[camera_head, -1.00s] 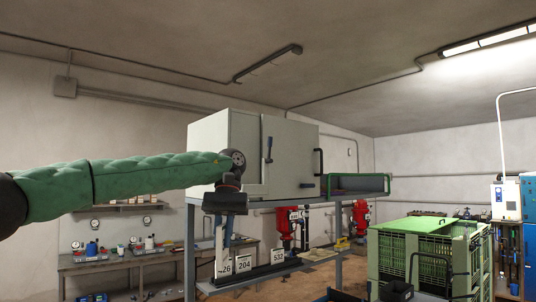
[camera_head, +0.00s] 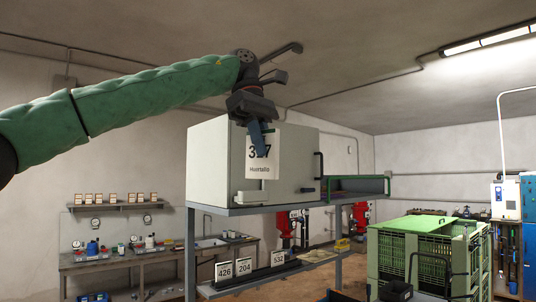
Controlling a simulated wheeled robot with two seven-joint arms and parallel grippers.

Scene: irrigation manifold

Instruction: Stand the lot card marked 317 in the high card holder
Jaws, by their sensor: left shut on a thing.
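The lot card (camera_head: 264,170) is white with a large number, partly covered by a blue finger, that reads as 317. Smaller print runs below it. My left gripper (camera_head: 258,138) points down and is shut on the card's upper part. The card hangs upright in front of the pale cabinet (camera_head: 222,160). A small pale ledge (camera_head: 252,198), which looks like the high card holder, is just below the card on the shelf top; I cannot tell whether they touch. My right gripper is not in view.
A dark rail (camera_head: 256,278) on the lower shelf holds cards 426 (camera_head: 224,270), 204 (camera_head: 245,267) and 532 (camera_head: 278,258). A green-edged open bin (camera_head: 360,186) is right of the cabinet. Green crates (camera_head: 420,250) stand at the right.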

